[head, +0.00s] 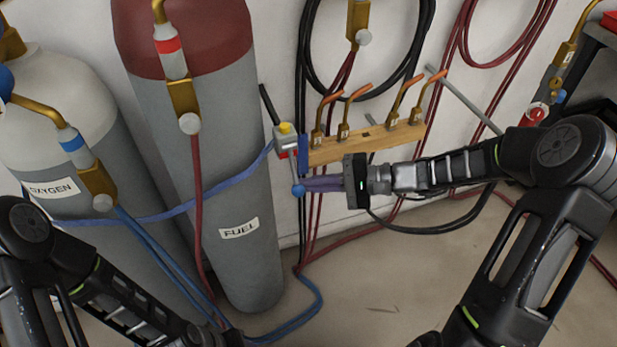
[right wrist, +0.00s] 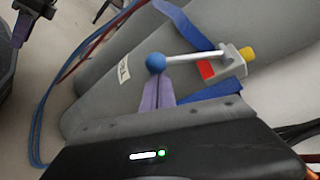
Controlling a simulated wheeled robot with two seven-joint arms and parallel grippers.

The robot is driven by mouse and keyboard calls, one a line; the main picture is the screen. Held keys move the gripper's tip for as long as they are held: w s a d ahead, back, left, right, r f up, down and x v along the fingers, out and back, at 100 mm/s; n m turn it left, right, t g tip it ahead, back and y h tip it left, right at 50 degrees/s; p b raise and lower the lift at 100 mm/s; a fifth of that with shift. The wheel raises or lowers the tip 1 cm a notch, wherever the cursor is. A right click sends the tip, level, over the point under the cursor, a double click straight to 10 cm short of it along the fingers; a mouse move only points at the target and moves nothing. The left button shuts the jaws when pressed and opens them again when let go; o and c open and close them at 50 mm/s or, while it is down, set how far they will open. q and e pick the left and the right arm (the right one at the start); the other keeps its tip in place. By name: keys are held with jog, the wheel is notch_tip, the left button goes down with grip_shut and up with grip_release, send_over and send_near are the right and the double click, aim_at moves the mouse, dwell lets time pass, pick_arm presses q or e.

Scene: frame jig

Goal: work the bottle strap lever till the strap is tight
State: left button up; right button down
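The strap lever (head: 293,165) is a grey rod that hangs down from the ratchet block (head: 287,141), which has a yellow button and a red mark. It ends in a blue ball knob (head: 298,190). The knob also shows in the right wrist view (right wrist: 155,62). The blue strap (head: 165,213) runs across both bottles to the block. My right gripper (head: 308,184) has its purple fingers together, tips at the knob; firm contact is unclear. In the right wrist view, a purple-tipped part, seemingly my left gripper (right wrist: 20,30), shows at the upper left edge.
The grey fuel bottle (head: 235,180) and the oxygen bottle (head: 60,155) stand at left with hoses. A wooden rail (head: 365,143) with several torches is just above my right gripper. Black and red hoses hang on the wall. Open floor lies below.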

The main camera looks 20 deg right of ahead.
jog(key=s+r+m+g+h+p, duration=0.1)
jog(key=s+r+m+g+p, duration=0.2)
jog(key=p, duration=1)
jog(key=shift+s+r+m+g+h, duration=0.4)
jog(key=shift+s+r+m, duration=0.6)
jog(key=shift+r, duration=0.35)
jog(key=shift+d, duration=0.1)
notch_tip(320, 180, down, 4)
jog(key=w+d+b, duration=0.1)
jog(key=b, duration=0.2)
jog(key=w+v, duration=0.1)
jog(key=v, duration=0.8)
jog(key=shift+s+d+r, duration=0.25)
jog(key=shift+r, duration=0.1)
